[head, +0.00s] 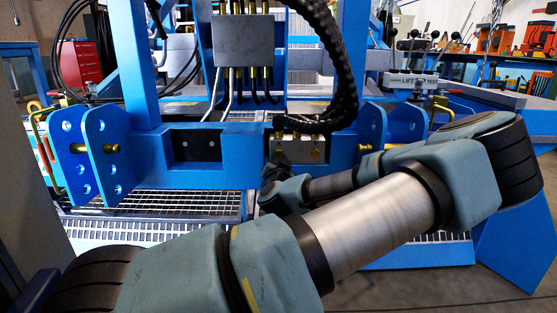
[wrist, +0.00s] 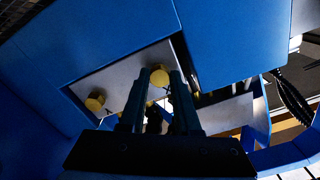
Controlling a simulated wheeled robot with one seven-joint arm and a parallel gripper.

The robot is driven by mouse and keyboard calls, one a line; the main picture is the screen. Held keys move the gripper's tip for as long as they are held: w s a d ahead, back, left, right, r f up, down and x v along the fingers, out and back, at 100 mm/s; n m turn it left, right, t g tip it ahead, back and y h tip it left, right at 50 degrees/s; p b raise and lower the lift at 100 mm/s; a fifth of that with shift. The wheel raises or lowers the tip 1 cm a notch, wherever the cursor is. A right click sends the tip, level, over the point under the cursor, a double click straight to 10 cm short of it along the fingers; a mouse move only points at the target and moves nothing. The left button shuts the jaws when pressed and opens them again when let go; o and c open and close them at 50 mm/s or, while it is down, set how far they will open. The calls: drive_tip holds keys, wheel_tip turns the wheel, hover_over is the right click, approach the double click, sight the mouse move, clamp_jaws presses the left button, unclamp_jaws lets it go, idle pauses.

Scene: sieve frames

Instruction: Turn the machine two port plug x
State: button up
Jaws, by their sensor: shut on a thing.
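The blue machine (head: 215,178) stands ahead of me, with a light plate (head: 297,141) of ports set in its front beam. In the wrist view the plate (wrist: 122,80) carries two round yellow plugs. One yellow plug (wrist: 159,75) lies between the tips of my gripper (wrist: 158,84), which is shut on it. The other yellow plug (wrist: 95,101) is free, to the left. My gripper also shows at the plate in the head view (head: 277,166), small and dark, partly hidden by my arm. The held plug's turn angle cannot be told.
A thick black hose bundle (head: 346,75) hangs down close above the plate. A dark recessed panel (head: 197,146) is left of it. Blue brackets (head: 93,153) with pins flank the beam. Metal grating (head: 160,205) lies below.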

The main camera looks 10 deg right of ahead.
clamp_jaws()
drive_tip(key=shift+p, duration=0.35)
drive_tip(key=m+p, duration=0.2)
drive_tip(key=m, duration=0.1)
drive_tip(key=shift+r+p, duration=0.25)
drive_tip(key=shift+p, duration=0.1)
drive_tip(key=m+p, duration=0.2)
drive_tip(key=m, duration=0.1)
drive_tip(key=shift+m+p, duration=0.3)
drive_tip(key=shift+p, duration=0.1)
drive_tip(key=m+p, duration=0.2)
drive_tip(key=m, duration=0.3)
drive_tip(key=shift+f+m+p, duration=0.1)
drive_tip(key=shift+m+p, duration=0.3)
drive_tip(key=o, duration=0.6)
unclamp_jaws()
